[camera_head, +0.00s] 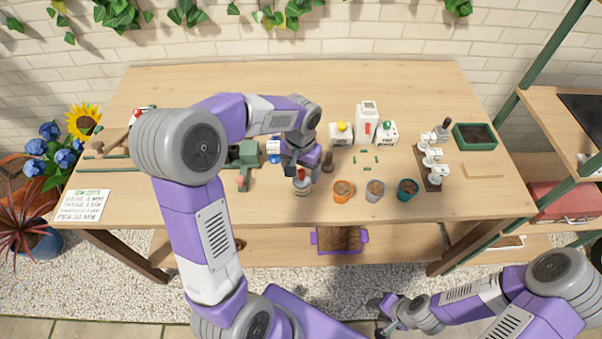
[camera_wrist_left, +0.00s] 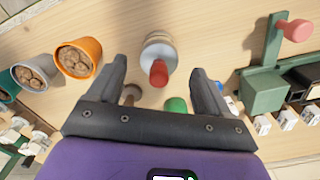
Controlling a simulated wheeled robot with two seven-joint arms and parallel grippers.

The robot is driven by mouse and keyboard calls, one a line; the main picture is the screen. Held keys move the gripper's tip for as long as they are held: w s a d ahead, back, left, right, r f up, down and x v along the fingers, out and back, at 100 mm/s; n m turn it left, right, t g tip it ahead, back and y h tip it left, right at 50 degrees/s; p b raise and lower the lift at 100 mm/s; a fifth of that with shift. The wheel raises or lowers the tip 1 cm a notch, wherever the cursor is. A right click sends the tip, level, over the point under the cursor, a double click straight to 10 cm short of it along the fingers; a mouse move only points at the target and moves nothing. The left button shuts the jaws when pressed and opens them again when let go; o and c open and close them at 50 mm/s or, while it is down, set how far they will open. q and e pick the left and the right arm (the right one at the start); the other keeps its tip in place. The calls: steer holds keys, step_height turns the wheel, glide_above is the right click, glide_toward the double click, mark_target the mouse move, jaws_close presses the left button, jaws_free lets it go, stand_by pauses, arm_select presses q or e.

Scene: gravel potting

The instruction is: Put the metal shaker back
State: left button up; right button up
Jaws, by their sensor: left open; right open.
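A small round pot-like piece with a grey and wood-coloured body and a red knob (camera_head: 302,184) stands near the table's front; I cannot tell surely whether it is the metal shaker. It also shows in the left wrist view (camera_wrist_left: 158,52). My left gripper (camera_head: 299,168) is open just behind and above it; in the left wrist view its fingers (camera_wrist_left: 158,85) point toward the red knob, with nothing gripped. A small grey metallic piece (camera_head: 442,129) stands behind the white rack at right. My right gripper (camera_head: 382,312) is open and empty, low in front of the table.
Orange (camera_head: 343,191), grey (camera_head: 375,191) and teal (camera_head: 407,189) pots stand to the right. A brown knob (camera_head: 328,162) is close beside the left gripper, with a green one (camera_wrist_left: 176,104) near its fingers.

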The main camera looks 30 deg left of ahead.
arm_select(q)
step_height(320, 180, up, 9)
steer(key=shift+r+p, duration=0.1)
steer(key=shift+p, duration=1)
